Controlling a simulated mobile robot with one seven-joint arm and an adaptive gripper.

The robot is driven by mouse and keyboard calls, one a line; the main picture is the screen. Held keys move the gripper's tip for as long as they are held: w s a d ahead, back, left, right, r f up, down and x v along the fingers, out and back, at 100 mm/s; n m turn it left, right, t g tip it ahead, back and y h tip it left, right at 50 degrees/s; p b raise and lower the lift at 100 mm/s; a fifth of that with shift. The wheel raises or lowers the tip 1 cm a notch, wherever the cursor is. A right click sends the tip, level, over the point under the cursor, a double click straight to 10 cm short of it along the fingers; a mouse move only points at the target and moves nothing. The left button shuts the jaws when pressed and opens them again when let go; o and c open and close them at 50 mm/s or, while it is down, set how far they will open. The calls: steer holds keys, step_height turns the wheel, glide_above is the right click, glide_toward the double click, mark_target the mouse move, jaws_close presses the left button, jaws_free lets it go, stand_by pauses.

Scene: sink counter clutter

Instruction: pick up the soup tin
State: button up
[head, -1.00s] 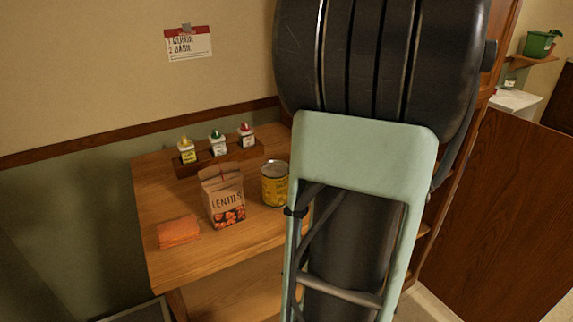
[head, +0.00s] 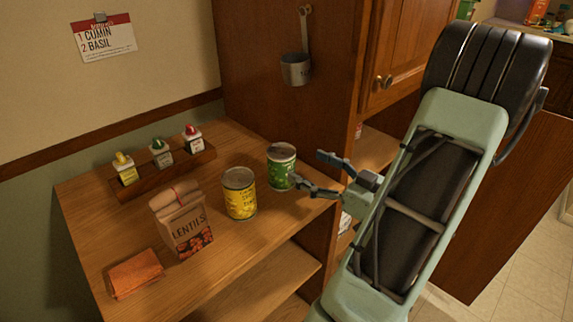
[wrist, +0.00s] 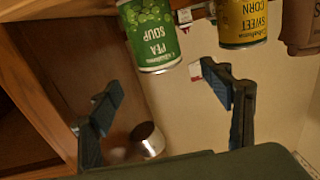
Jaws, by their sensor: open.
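The soup tin (head: 281,167) is green with a silver lid and stands upright at the right end of the wooden counter. Whether a finger touches the tin I cannot tell.
A yellow sweet corn tin (head: 239,194) stands left of the soup tin. A measuring cup (head: 296,69) hangs on the wooden cabinet side (head: 260,90) behind.

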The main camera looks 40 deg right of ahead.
mark_target(282, 154)
steer(key=w, duration=0.3)
steer(key=w+a, duration=0.1)
steer(key=w, duration=0.5)
steer(key=shift+a+f, duration=0.3)
steer(key=shift+c, duration=0.2)
steer(key=c, duration=1.5)
steer(key=shift+c, duration=0.8)
steer(key=shift+r, duration=0.1)
